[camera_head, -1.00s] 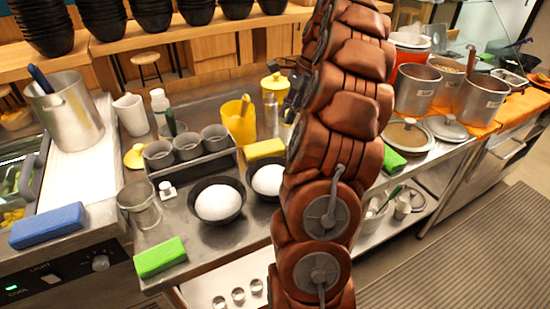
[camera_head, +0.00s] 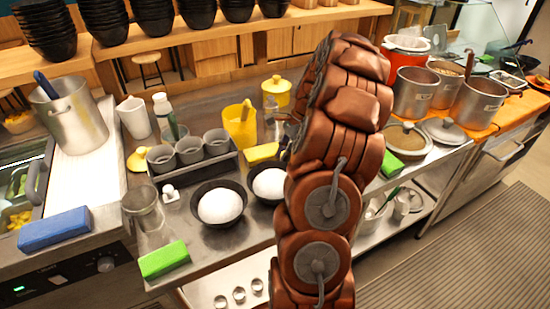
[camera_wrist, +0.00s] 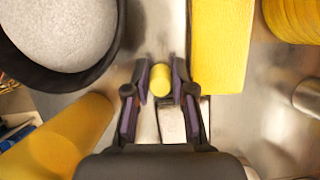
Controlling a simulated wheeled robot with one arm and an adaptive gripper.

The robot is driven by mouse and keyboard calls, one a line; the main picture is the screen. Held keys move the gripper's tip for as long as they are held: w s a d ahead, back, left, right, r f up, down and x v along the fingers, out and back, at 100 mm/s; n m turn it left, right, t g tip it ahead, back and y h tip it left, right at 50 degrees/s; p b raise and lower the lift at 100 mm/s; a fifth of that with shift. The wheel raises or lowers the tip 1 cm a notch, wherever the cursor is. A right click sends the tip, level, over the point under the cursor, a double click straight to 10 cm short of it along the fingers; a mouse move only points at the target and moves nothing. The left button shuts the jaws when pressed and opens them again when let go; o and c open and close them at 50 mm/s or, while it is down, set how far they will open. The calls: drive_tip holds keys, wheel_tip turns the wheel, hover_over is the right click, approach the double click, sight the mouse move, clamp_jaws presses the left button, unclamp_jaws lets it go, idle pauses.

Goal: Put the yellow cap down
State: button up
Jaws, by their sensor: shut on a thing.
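In the wrist view the fingertips of my gripper (camera_wrist: 160,84) are closed around a small round yellow piece, the yellow cap (camera_wrist: 161,80). It is held over the metal counter. A yellow sponge (camera_wrist: 220,40) lies close to the right of the fingers. In the head view my gripper is mostly hidden behind my arm, near the right end of the sponge (camera_head: 262,152), and the held cap is hidden. Another yellow lid (camera_head: 138,158) lies at the left of the counter.
A black bowl with a white mound (camera_wrist: 65,30) is at the upper left of the wrist view, and a yellow cylinder (camera_wrist: 60,140) at its lower left. A yellow pitcher (camera_head: 239,125), grey cups (camera_head: 189,150) and a green sponge (camera_head: 163,259) also stand on the counter.

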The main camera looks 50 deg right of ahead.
drive_tip(key=a, duration=0.1)
drive_tip(key=w+a+p, duration=0.1)
drive_tip(key=shift+a+f, duration=0.15)
drive_tip(key=shift+a, duration=0.25)
drive_tip(key=shift+w+d+f, duration=0.1)
drive_tip(key=shift+d+f, duration=0.05)
drive_tip(key=shift+f, duration=0.3)
drive_tip(key=shift+f, duration=0.1)
drive_tip(key=o, duration=0.4)
drive_tip(key=b+v, duration=0.2)
drive_tip(key=v, duration=0.8)
drive_tip(key=shift+v, duration=1.1)
